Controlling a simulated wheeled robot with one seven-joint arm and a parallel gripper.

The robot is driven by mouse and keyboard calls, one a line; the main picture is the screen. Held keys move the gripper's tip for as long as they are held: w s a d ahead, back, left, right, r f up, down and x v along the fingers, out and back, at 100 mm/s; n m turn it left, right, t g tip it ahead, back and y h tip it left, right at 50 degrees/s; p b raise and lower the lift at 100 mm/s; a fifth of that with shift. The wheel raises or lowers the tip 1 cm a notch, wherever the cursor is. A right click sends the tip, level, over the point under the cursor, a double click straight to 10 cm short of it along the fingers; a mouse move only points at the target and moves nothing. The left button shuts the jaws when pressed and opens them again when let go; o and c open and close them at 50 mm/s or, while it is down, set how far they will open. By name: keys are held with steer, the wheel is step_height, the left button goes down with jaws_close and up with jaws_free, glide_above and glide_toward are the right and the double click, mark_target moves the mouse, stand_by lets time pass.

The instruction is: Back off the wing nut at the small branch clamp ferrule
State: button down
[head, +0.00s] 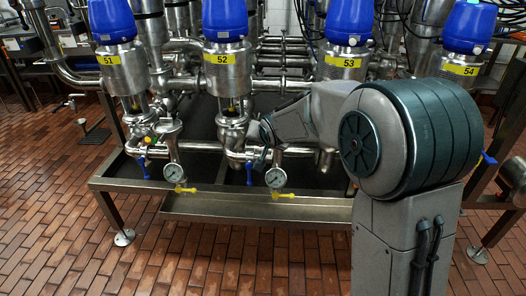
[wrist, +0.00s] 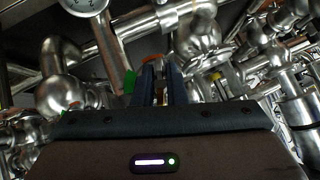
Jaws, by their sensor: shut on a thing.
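My gripper (wrist: 160,72) reaches in among the steel pipes in the wrist view, its two dark fingers close together on a thin metal piece between them, which I take to be the wing nut (wrist: 160,92). In the head view my gripper (head: 262,140) is beside the pipework under the valve marked 52, close to the gauge there. The small branch clamp ferrule cannot be made out clearly; my gripper and wrist hide that spot in the head view. An orange-brown part (wrist: 153,59) shows just beyond the fingertips.
Blue-capped valves 51 (head: 112,22), 52 (head: 225,20), 53 (head: 348,22) and 54 (head: 470,27) stand in a row. Pressure gauges (head: 173,172) (head: 276,177) and yellow handles (head: 284,195) hang close by. A steel drip tray (head: 230,208) runs below; the brick floor in front is clear.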

steer(key=shift+a+f+n+h+b, duration=0.15)
steer(key=shift+n+h+b, duration=0.45)
steer(key=shift+b, duration=1.6)
steer(key=shift+h+b, duration=0.5)
steer(key=shift+b, duration=0.2)
steer(key=c, duration=1.6)
jaws_free()
steer(key=p+v, duration=0.2)
steer(key=v, duration=1.2)
steer(key=shift+w, duration=0.15)
